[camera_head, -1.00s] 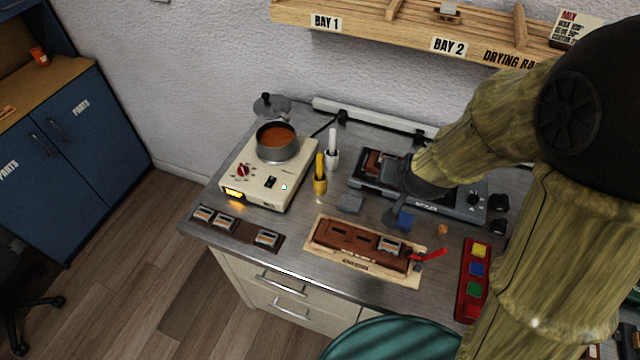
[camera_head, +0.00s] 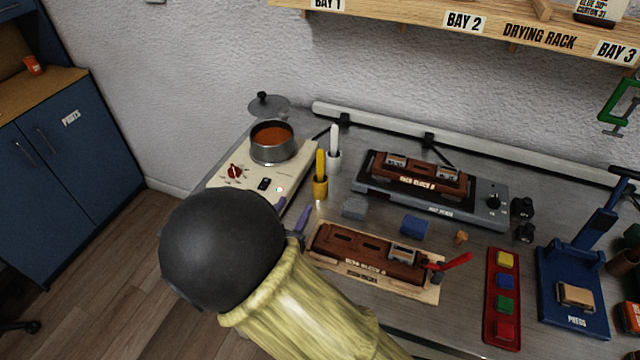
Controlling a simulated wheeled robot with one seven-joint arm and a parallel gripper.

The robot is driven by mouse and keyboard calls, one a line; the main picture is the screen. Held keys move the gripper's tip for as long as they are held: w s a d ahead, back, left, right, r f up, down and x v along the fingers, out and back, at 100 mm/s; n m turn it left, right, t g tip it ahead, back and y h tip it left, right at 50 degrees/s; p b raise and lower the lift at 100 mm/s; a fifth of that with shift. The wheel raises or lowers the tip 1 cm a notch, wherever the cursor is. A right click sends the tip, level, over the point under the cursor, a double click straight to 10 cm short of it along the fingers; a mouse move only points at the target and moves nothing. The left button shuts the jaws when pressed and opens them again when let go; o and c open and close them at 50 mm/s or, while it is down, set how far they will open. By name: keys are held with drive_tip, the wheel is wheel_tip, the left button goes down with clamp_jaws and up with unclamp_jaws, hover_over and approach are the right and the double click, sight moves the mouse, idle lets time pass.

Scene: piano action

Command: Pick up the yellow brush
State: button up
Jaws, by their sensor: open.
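The yellow brush (camera_head: 320,163) stands upright in a small yellow cup (camera_head: 320,188) on the grey workbench (camera_head: 375,220), to the right of the cream heating unit. My gripper (camera_head: 293,211) is mostly hidden behind the dark rounded end of my arm. Its two purple-grey fingertips show apart, so it is open, with nothing seen between them. In the picture it is below and left of the yellow brush, apart from it.
A white brush (camera_head: 334,140) in a white cup stands close behind the yellow one. A pot (camera_head: 272,142) sits on the cream heating unit (camera_head: 222,174). A grey block (camera_head: 354,207), a blue block (camera_head: 414,226) and a brown slotted block (camera_head: 365,254) lie nearby.

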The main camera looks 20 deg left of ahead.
drive_tip(key=p, duration=0.2)
approach(319, 166)
drive_tip(key=w, duration=0.7)
drive_tip(key=shift+w+d, duration=0.2)
drive_tip(key=shift+w+d+r+p, duration=0.1)
drive_tip(key=shift+w+r+p, duration=0.1)
drive_tip(key=shift+w+p, duration=0.25)
drive_tip(key=w, duration=0.4)
drive_tip(key=shift+w+d+f+p, duration=0.1)
drive_tip(key=shift+w+d+p, duration=0.1)
drive_tip(key=shift+p, duration=0.2)
drive_tip(key=shift+s, duration=0.1)
